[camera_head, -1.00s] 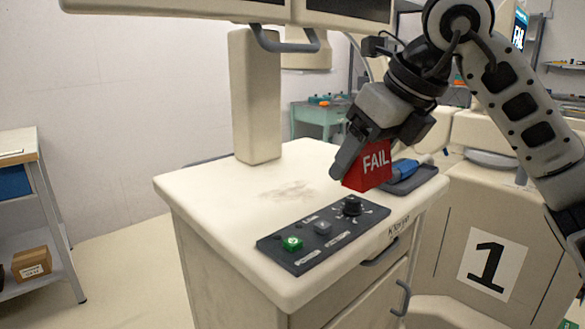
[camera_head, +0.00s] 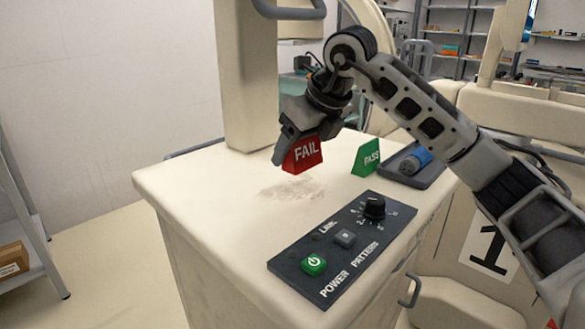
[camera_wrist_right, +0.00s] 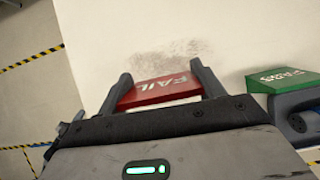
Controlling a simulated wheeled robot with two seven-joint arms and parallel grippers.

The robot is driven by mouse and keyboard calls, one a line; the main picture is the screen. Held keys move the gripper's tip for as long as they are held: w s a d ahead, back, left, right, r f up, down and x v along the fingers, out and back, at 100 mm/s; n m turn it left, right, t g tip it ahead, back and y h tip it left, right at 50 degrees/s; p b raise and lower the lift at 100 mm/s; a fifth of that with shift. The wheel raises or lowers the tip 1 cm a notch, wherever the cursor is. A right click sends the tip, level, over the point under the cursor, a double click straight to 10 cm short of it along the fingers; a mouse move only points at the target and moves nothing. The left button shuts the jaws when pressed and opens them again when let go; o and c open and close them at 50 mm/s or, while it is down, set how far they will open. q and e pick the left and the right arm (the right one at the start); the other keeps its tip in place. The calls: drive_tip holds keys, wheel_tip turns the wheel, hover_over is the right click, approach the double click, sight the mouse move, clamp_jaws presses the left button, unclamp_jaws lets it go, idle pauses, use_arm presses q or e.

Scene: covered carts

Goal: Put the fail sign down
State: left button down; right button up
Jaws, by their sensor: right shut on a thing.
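The red fail sign (camera_head: 303,154) with white letters is between the fingers of my right gripper (camera_head: 297,150), which is shut on it. The sign is upright over the back part of the cart top (camera_head: 215,195), near a grey smudge. I cannot tell whether its base touches the surface. In the right wrist view the fail sign (camera_wrist_right: 160,92) sits between the two fingertips (camera_wrist_right: 160,85), with the smudge beyond it. My left gripper is not in view.
A green pass sign (camera_head: 367,156) stands right of the fail sign, beside a dark tray (camera_head: 425,172) holding a blue item (camera_head: 415,160). A control panel (camera_head: 340,245) with a knob lies in front. A beige column (camera_head: 245,80) rises behind. The left cart top is clear.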

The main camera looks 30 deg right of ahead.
drive_tip(key=w+f, duration=0.2)
drive_tip(key=shift+w+f, duration=0.15)
drive_tip(key=shift+f, duration=0.15)
drive_tip(key=shift+w+f, duration=0.15)
drive_tip(key=shift+f, duration=1.5)
drive_tip(key=shift+f, duration=0.15)
drive_tip(key=o, duration=0.9)
drive_tip(key=shift+o, duration=0.2)
